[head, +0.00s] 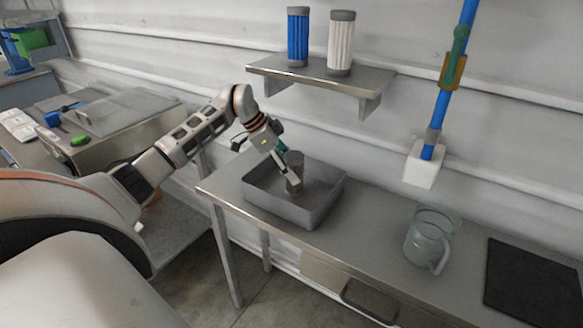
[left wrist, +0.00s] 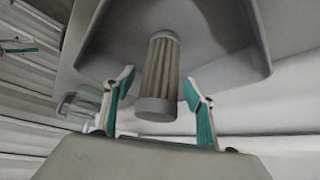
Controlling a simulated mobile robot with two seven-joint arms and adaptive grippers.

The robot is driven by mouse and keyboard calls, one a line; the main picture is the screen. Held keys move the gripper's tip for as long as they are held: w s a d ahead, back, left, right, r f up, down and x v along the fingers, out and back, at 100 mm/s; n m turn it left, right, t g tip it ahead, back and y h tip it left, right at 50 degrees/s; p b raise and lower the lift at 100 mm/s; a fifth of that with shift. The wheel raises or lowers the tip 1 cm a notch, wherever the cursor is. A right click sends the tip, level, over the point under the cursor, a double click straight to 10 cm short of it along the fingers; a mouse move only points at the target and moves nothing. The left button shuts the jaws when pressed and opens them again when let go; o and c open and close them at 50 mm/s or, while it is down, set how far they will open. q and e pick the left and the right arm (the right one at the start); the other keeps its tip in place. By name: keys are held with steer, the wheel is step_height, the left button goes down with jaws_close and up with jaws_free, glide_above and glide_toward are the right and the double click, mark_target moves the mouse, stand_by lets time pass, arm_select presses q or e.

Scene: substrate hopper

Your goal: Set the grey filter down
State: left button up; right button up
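The grey filter (head: 295,174) is a ribbed cylinder with plain end caps, standing upright in the grey tray (head: 318,212) on the counter. It also shows in the left wrist view (left wrist: 160,72), with the tray (left wrist: 225,70) around it. My left gripper (head: 284,163) reaches into the tray at the filter. In the left wrist view its two teal-backed fingers (left wrist: 158,84) are spread on either side of the filter, with a visible gap at each side. The filter's foot is partly hidden in the head view. My right gripper is not in view.
A wall shelf (head: 375,84) above holds a blue filter (head: 298,38) and a white filter (head: 341,45). A blue pipe (head: 437,115) with a white block (head: 421,168) hangs to the right. A clear jug (head: 428,238) and a black mat (head: 530,282) are on the counter's right.

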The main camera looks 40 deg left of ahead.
arm_select(q)
steer(key=shift+r, duration=0.15)
steer(key=v, duration=1.2)
stand_by(0.3)
